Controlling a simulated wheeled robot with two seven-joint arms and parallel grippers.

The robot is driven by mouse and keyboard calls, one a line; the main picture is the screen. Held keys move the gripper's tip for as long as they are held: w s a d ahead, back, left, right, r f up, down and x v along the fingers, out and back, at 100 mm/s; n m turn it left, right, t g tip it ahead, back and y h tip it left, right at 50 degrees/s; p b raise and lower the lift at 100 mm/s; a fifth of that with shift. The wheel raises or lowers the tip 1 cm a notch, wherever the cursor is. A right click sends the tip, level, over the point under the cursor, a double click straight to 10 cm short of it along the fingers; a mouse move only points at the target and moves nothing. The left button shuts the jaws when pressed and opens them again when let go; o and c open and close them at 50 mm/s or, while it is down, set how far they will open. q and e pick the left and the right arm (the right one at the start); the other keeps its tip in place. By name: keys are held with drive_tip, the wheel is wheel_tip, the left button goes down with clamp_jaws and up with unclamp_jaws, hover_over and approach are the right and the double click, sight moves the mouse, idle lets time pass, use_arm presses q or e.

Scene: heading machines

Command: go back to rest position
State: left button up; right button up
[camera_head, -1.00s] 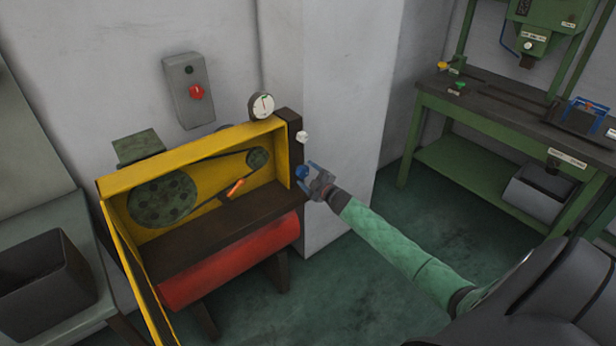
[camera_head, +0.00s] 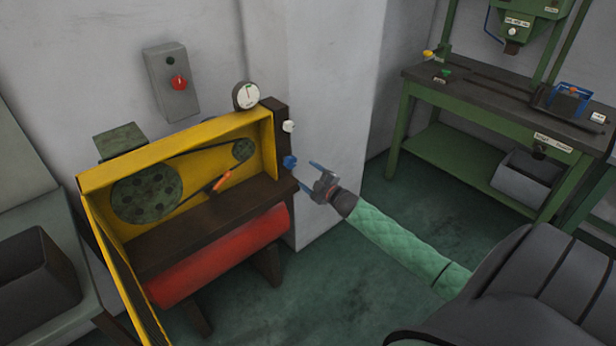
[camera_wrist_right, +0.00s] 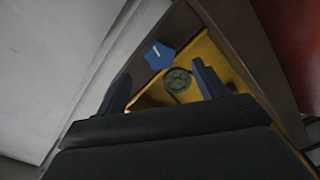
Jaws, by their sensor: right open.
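My right gripper (camera_head: 307,176) is open and empty in the head view, just right of the compressor's dark end post. Its two blue fingers also show spread apart in the right wrist view (camera_wrist_right: 163,88). A blue knob (camera_head: 290,161) on the post is close to the fingertips but apart from them. The same blue knob (camera_wrist_right: 160,55) is ahead of the fingers in the right wrist view. My right arm, in a green quilted sleeve, comes in from the lower right. My left gripper is not in view.
The compressor has a yellow belt guard (camera_head: 180,148), a red tank (camera_head: 220,255), a gauge (camera_head: 246,95) and a white knob (camera_head: 289,126). A grey switch box (camera_head: 165,80) hangs on the wall. A green workbench (camera_head: 470,110) stands right. Green floor between is clear.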

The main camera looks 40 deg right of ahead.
idle(0.4)
drive_tip(key=s+d+f+m+g+h, duration=0.2)
drive_tip(key=d+f+m+g+h, duration=0.25)
drive_tip(key=f, duration=0.25)
drive_tip(key=s+a+f+m+g, duration=0.3)
drive_tip(key=s+a+f+g, duration=0.2)
drive_tip(key=s+a+f, duration=0.3)
drive_tip(key=s+a+f+g+y, duration=0.1)
drive_tip(key=s+a+f+g, duration=0.1)
drive_tip(key=s+a+f, duration=0.5)
drive_tip(key=s+a+f+m+g+y, duration=0.1)
drive_tip(key=s+a+f, duration=0.6)
drive_tip(key=s+a, duration=0.8)
drive_tip(key=s+a+f+m+g+y, duration=0.1)
drive_tip(key=s+a+f+g+y, duration=0.1)
drive_tip(key=s+a+f+g, duration=0.2)
drive_tip(key=s+a+f, duration=0.3)
drive_tip(key=s+a, duration=0.4)
drive_tip(key=s, duration=0.2)
drive_tip(key=shift+s+a+f, duration=0.15)
drive_tip(key=shift+a, duration=0.2)
